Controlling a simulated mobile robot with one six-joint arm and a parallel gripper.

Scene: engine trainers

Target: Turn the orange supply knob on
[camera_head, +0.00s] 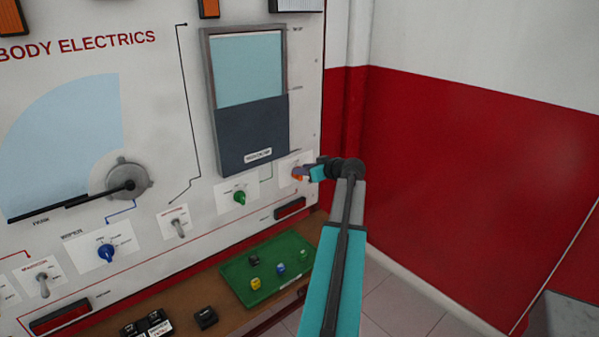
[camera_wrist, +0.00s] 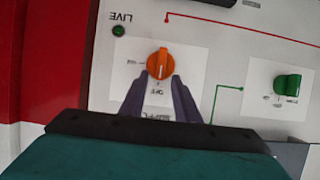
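The orange supply knob (camera_wrist: 158,63) sits on a white label plate on the panel. In the wrist view its grip stands nearly upright in the picture, in line with a word that looks like OFF below it. Another small label is to its left. My gripper (camera_wrist: 160,84) is open, with its two purple fingers apart at the knob's lower end, one to each side. I cannot tell whether they touch it. In the head view the knob (camera_head: 297,174) is mostly hidden behind my gripper (camera_head: 304,173).
A green knob (camera_wrist: 288,84) is to the right in the wrist view. A dark green indicator (camera_wrist: 119,30) is beside the inverted word LIVE. A green tray (camera_head: 237,275) lies below.

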